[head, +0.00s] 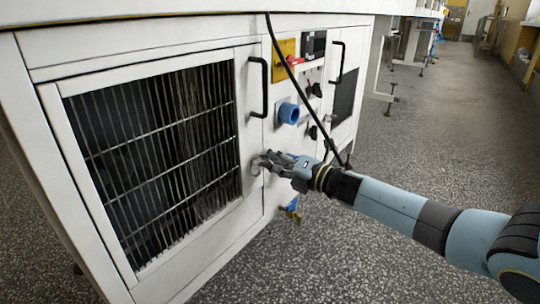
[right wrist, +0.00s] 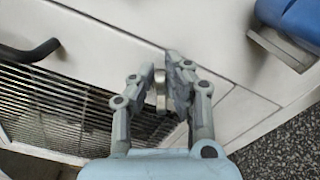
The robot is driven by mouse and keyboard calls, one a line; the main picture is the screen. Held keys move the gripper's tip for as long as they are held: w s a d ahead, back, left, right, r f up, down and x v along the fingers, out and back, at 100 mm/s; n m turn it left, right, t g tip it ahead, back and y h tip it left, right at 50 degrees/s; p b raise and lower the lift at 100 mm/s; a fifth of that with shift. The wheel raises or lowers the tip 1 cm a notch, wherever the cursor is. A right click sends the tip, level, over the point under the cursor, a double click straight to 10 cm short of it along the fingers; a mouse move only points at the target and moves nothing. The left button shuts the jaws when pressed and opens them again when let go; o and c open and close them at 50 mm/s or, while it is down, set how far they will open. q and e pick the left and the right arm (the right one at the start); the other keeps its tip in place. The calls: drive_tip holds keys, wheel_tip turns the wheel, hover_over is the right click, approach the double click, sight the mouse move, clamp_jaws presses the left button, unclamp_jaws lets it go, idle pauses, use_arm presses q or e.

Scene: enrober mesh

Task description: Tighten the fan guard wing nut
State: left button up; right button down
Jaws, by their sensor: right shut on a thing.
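The fan guard (head: 150,150) is a barred grille in a white frame on the front of the white cabinet. The wing nut (head: 256,165) is a small metal piece at the right side of that frame. My right gripper (head: 262,161) is at the wing nut, its fingers closed around it. In the right wrist view the wing nut (right wrist: 160,88) shows between the two fingertips (right wrist: 164,82), partly hidden by them. My left gripper is not in view.
A black handle (head: 258,87) stands out above the wing nut. To its right are a blue round fitting (head: 288,113), a yellow panel (head: 285,60) and dark knobs. A black cable (head: 290,75) hangs across the cabinet front.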

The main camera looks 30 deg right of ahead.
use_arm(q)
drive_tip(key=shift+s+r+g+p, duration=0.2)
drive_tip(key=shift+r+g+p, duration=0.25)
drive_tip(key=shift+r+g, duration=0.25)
use_arm(e)
drive_tip(key=shift+d+f+m, duration=0.1)
drive_tip(key=shift+f+m, duration=0.15)
drive_tip(key=shift+m, duration=0.7)
drive_tip(key=shift+d+f+m, duration=0.1)
drive_tip(key=shift+f+m, duration=0.1)
drive_tip(key=shift+m, duration=0.7)
drive_tip(key=shift+f+m, duration=0.25)
drive_tip(key=shift+m, duration=0.7)
drive_tip(key=c, duration=1.4)
unclamp_jaws()
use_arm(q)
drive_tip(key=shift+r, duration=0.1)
use_arm(e)
drive_tip(key=shift+o, duration=0.2)
drive_tip(key=v, duration=1.2)
drive_tip(key=shift+w, duration=0.1)
